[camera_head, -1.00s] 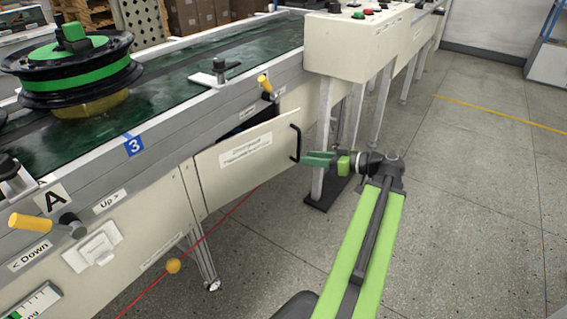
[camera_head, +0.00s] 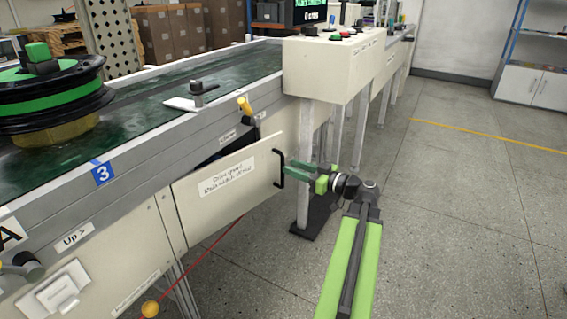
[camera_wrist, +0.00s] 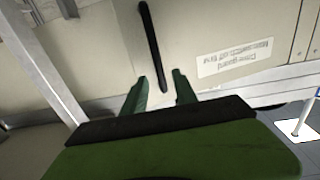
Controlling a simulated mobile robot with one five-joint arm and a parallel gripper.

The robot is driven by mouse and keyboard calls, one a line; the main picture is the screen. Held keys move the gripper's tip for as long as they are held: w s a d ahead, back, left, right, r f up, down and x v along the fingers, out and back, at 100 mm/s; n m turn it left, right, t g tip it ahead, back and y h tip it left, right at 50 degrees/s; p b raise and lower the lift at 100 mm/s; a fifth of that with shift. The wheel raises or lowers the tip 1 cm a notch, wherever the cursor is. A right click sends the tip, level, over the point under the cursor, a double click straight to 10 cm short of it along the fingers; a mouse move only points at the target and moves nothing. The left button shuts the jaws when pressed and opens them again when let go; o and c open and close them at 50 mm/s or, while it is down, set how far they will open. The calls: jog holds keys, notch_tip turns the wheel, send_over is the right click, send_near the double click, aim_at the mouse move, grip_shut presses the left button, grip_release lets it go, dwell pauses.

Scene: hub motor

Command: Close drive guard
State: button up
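The drive guard (camera_head: 228,187) is a cream panel with a white label on the side of the conveyor. It stands swung out at an angle, its right end away from the frame and a dark opening showing behind its top edge. A black bar handle (camera_head: 279,169) is on its right end. My gripper (camera_head: 288,170), with green fingers, is right beside the handle. In the wrist view the fingers of my gripper (camera_wrist: 160,90) are apart, with the lower end of the handle (camera_wrist: 151,45) ahead of the gap. I cannot tell whether they touch it.
The control console (camera_head: 335,65) stands on legs just behind my gripper, with a dark foot plate (camera_head: 305,229) on the floor. A red cord with a yellow ball (camera_head: 150,308) runs below the guard. A wheel hub (camera_head: 50,95) sits on the conveyor. The floor at right is clear.

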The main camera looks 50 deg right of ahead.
send_over(282, 184)
jog(key=shift+w+d, duration=0.3)
jog(key=shift+w, duration=0.05)
grip_shut()
jog(key=shift+d, duration=0.1)
dwell(1.2)
